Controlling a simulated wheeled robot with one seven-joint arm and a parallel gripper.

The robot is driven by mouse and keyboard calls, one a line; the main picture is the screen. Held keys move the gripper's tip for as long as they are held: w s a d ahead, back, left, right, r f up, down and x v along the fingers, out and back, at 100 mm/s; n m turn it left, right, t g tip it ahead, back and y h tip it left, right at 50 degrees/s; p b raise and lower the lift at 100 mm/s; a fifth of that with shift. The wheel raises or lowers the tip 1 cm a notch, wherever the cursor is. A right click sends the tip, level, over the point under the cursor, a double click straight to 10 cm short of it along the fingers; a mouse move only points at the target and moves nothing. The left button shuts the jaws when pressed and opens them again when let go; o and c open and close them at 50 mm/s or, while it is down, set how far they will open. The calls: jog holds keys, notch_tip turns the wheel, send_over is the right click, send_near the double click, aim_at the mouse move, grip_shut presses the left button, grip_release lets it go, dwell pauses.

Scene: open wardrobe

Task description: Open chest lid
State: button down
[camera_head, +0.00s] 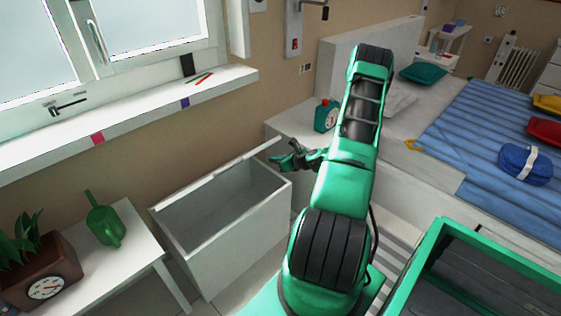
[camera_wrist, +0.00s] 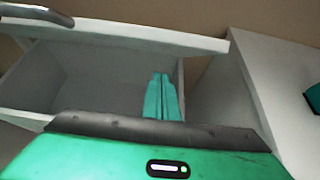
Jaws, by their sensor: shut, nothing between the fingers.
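The white chest (camera_head: 230,237) stands below the window, with its inside in plain sight from above. Its lid (camera_head: 215,175) is raised and shows almost edge-on along the back in the head view. In the wrist view the lid's edge (camera_wrist: 130,34) crosses the top, with a grey handle (camera_wrist: 38,12) at the upper left and the open chest inside (camera_wrist: 100,80) below it. My gripper (camera_head: 280,160) is at the chest's right end near the lid. Its fingers (camera_wrist: 162,80) are together with nothing between them. I cannot tell whether they touch the chest.
The windowsill (camera_head: 130,118) runs above the chest.

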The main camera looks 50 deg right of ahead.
jog(key=shift+w+d+r, duration=0.1)
jog(key=shift+w+r, duration=1.3)
jog(key=shift+w, duration=0.15)
